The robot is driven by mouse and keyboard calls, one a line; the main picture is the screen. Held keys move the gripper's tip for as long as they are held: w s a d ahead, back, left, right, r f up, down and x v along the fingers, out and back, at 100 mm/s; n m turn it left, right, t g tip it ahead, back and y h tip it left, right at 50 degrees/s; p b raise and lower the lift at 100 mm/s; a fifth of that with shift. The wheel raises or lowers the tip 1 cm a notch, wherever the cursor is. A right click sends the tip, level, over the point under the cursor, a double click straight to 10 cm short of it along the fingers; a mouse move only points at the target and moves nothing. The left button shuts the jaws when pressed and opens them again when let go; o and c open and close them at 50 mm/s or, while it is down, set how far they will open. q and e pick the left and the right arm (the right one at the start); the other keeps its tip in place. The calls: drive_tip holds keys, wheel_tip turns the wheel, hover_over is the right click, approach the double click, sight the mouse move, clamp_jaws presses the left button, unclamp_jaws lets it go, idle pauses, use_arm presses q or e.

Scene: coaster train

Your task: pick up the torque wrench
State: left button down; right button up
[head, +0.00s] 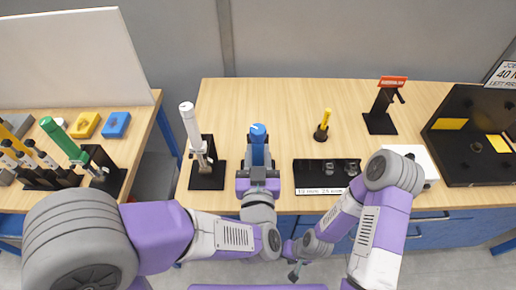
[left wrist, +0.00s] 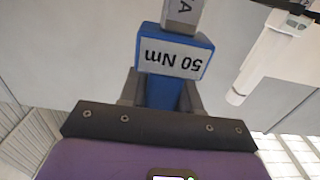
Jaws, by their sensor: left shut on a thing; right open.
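A torque wrench (head: 258,133) with a blue handle stands at the near middle of the wooden table. In the left wrist view its blue body (left wrist: 172,85) carries an upside-down label reading 50 Nm, with a grey part above. My left gripper (head: 258,172) is shut on the blue body, one finger on each side. The wrench's lower end is hidden behind my gripper in the head view. My right gripper (head: 294,272) is open, small in the picture, low in front of the table edge and apart from the wrench.
A white-handled tool (head: 190,125) stands in a black holder to the left. A green-handled tool (head: 65,138) stands on the left table.

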use_arm(q)
drive_tip(key=s+b, duration=0.6)
drive_tip(key=s, duration=0.1)
drive_tip(key=shift+s, duration=0.3)
drive_tip(key=shift+r, duration=0.1)
drive_tip(key=c, duration=1.3)
unclamp_jaws()
clamp_jaws()
